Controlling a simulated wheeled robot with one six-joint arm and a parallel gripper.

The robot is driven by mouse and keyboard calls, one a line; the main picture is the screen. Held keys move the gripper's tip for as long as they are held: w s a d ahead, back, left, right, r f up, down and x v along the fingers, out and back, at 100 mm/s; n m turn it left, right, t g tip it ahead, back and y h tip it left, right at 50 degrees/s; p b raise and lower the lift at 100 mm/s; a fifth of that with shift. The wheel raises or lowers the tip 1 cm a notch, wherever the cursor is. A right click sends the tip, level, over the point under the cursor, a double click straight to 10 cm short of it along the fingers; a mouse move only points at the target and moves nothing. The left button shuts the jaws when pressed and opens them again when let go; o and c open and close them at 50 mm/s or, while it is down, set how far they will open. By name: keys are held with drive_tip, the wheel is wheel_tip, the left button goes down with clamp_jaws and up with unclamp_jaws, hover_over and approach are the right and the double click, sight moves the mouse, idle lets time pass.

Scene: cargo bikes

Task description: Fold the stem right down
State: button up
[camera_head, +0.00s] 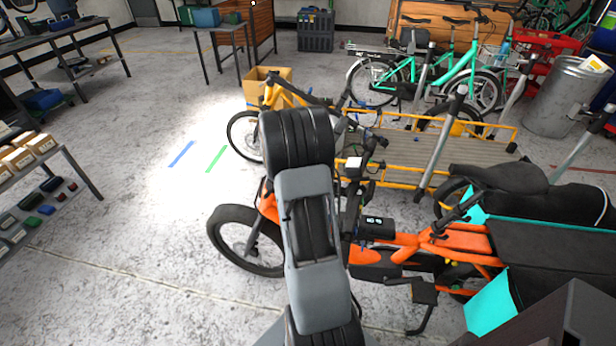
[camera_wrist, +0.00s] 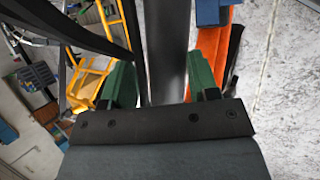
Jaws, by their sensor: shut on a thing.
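The orange cargo bike (camera_head: 432,247) stands at the front centre, its front wheel (camera_head: 245,241) to the left. Its dark handlebar and stem area (camera_head: 352,205) is just right of my arm and partly hidden by it. In the wrist view the stem (camera_wrist: 167,45) is a dark grey tube running up the middle of the picture. My gripper (camera_wrist: 163,80) has green fingers on both sides of this tube and is shut on it. Orange bike parts (camera_wrist: 225,45) show right of the tube. My fingers are hidden behind my arm in the head view, and I cannot tell the stem's exact tilt.
A yellow cargo bike with a long flatbed (camera_head: 420,152) stands close behind the orange one. Green bikes (camera_head: 440,75) and a metal bin (camera_head: 563,98) are farther back. Shelving (camera_head: 40,190) is at the left. Floor (camera_head: 150,230) left of the front wheel is clear.

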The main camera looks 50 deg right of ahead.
drive_tip(key=shift+w+d+r, duration=0.3)
drive_tip(key=shift+r, duration=0.35)
drive_tip(key=c, duration=0.5)
drive_tip(key=shift+c, duration=0.2)
drive_tip(key=o, duration=1.1)
drive_tip(key=shift+c, duration=0.2)
drive_tip(key=shift+o, duration=1.1)
drive_tip(key=shift+f, duration=0.2)
drive_tip(key=shift+a, duration=0.1)
drive_tip(key=p+v, duration=0.1)
drive_tip(key=v, duration=1.2)
drive_tip(key=shift+a+r, duration=0.25)
drive_tip(key=shift+a, duration=0.1)
drive_tip(key=shift+s, duration=0.15)
